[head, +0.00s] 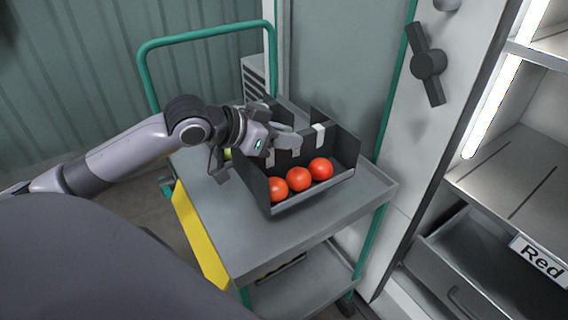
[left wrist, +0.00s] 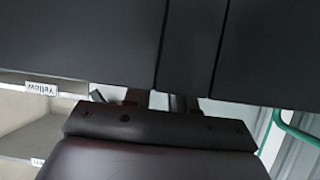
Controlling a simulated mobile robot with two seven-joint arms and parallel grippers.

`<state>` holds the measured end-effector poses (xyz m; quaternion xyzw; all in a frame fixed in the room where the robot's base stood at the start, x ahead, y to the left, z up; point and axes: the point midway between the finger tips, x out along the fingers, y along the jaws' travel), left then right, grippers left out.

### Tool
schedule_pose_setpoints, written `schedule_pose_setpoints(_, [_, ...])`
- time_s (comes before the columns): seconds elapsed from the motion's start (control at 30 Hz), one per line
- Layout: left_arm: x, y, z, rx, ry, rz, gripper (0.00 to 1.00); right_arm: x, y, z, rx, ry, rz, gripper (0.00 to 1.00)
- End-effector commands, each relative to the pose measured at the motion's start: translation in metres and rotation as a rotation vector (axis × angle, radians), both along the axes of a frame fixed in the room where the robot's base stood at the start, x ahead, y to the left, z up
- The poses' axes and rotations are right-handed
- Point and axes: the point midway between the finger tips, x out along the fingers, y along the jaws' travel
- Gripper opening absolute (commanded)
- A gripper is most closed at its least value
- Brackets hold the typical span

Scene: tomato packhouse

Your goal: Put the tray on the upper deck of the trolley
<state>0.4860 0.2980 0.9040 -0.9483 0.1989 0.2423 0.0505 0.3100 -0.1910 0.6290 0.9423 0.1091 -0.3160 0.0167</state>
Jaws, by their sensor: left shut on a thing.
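The tray (head: 315,196) is dark grey with upright dividers and holds red tomatoes (head: 299,179) in its front compartment. It is over the upper deck (head: 240,245) of the grey trolley with green rails, and looks level. I cannot tell whether its base touches the deck. My left gripper (head: 284,141) is shut on the tray's middle divider. In the left wrist view, the tray's dark wall (left wrist: 80,40) fills the top and hides the fingertips. My right gripper is not in view.
The trolley's green handle (head: 205,33) rises at the back left. A cabinet door with a black handle (head: 428,65) stands close on the right, beside shelves and an open drawer labelled Red (head: 541,260). The deck's front left part is bare.

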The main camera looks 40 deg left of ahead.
Motion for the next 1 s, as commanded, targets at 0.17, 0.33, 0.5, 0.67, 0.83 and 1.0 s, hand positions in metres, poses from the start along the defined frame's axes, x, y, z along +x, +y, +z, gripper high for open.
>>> schedule_pose_setpoints(0.17, [0.001,0.0,-0.014,0.0,-0.006,0.0,0.0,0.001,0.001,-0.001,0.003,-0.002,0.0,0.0])
schedule_pose_setpoints(0.33, [0.0,0.0,-0.03,-0.002,-0.004,0.0,0.0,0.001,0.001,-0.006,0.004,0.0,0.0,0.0])
schedule_pose_setpoints(0.5, [0.001,0.0,-0.055,-0.001,-0.004,0.001,0.0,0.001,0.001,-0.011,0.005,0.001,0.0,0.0])
schedule_pose_setpoints(0.67, [0.001,0.0,-0.056,0.0,-0.008,-0.001,0.0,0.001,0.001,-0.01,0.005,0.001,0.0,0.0])
schedule_pose_setpoints(0.83, [0.001,0.0,-0.057,0.0,-0.006,0.0,0.0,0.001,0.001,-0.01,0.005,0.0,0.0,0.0])
schedule_pose_setpoints(1.0, [0.0,0.0,-0.06,0.0,-0.001,0.0,0.51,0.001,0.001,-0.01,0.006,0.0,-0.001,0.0])
